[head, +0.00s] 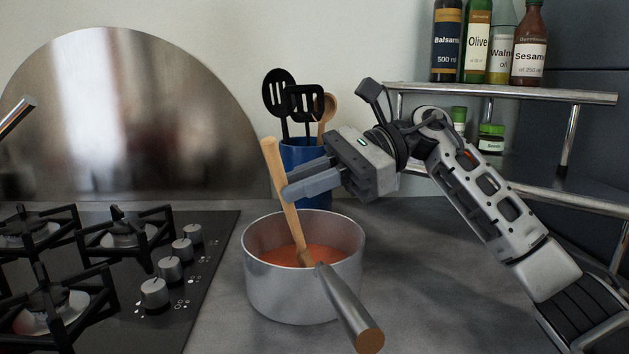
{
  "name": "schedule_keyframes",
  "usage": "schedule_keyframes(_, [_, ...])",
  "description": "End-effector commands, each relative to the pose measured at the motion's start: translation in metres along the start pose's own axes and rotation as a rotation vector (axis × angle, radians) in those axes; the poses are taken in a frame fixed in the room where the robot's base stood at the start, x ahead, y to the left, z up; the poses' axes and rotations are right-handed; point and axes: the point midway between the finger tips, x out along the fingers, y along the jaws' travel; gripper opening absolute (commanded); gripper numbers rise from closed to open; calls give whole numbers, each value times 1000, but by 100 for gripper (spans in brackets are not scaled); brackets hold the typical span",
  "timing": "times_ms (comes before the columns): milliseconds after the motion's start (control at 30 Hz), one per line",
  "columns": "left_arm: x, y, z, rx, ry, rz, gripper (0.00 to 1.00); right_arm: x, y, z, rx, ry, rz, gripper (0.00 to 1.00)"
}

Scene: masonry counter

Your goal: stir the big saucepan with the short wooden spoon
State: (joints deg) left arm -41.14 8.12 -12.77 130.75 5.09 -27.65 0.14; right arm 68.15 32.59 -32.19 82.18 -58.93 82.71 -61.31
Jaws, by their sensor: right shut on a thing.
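A big metal saucepan (300,295) stands on the grey counter, with orange-red sauce (325,256) inside. Its metal handle (345,305) points toward me and to the right. My right gripper (288,190) is shut on the short wooden spoon (276,165) near the upper part of its shaft. The spoon leans slightly, its top to the left, and its lower end reaches into the saucepan at the sauce. My left gripper is not in view.
A blue utensil holder (305,160) with black utensils and another wooden spoon (327,108) stands right behind the pan. A gas hob (215,230) lies to the left. A metal shelf (560,95) with several bottles is at the back right. Counter right of the pan is clear.

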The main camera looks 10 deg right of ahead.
Motion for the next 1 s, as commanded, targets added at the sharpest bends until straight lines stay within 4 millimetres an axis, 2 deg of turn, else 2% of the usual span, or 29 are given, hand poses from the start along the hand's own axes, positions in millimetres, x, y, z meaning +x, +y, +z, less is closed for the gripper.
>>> schedule_keyframes(433, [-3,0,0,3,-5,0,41,1,-1,5,-3,0,-1,0])
schedule_keyframes(1000, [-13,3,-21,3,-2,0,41,1,-1,51,-3,0,0,0])
